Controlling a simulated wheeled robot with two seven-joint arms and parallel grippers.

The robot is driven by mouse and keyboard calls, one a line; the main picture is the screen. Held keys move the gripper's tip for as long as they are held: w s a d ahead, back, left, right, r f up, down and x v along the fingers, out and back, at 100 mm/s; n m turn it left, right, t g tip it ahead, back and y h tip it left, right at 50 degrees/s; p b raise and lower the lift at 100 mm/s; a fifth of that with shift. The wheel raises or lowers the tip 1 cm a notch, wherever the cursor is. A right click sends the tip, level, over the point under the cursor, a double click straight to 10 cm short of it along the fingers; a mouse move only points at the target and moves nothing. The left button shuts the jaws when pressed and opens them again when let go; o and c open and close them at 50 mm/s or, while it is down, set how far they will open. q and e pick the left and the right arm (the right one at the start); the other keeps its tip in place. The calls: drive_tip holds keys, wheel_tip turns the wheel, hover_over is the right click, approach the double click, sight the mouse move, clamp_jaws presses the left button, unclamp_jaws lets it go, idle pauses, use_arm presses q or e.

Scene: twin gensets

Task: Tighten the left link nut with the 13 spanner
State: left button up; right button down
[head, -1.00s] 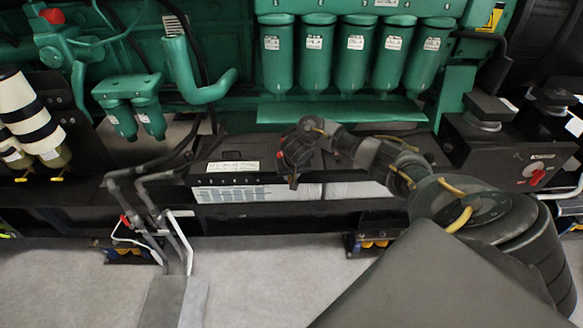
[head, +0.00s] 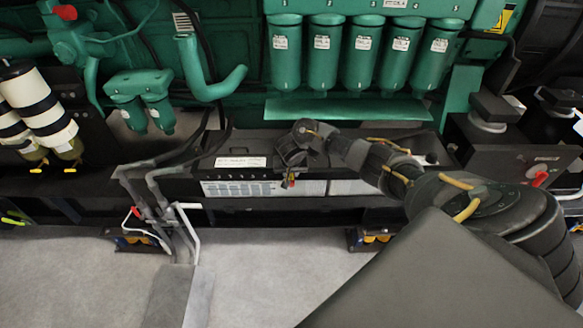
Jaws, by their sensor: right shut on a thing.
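My right arm comes in from the right, and its gripper (head: 289,178) is low over the front edge of a long dark box (head: 330,205) below the green engine. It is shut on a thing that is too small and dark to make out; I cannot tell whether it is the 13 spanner. A white label (head: 241,162) lies on the box top to the left of the gripper. I cannot pick out the left link nut at this size. My left gripper is not in view.
Several green filter canisters (head: 325,55) hang above the box. Grey pipes (head: 150,195) and dark hoses stand to its left. A dark switch box with a red knob (head: 540,178) is at the right. The grey floor (head: 260,275) in front is clear.

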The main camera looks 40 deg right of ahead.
drive_tip(key=shift+w+a+r+m+p, duration=0.25)
drive_tip(key=shift+a+m+p, duration=0.1)
drive_tip(key=shift+p, duration=0.3)
drive_tip(key=shift+w+a+f+m+h+p, duration=0.2)
drive_tip(key=shift+w+a+m+h+p, duration=0.1)
drive_tip(key=shift+w+a+m+p, duration=0.25)
drive_tip(key=shift+w+a+m+g+h+p, duration=0.3)
drive_tip(key=shift+w+a+m+g+p, duration=0.15)
drive_tip(key=shift+w+a+m, duration=0.35)
drive_tip(key=shift+w+d, duration=0.1)
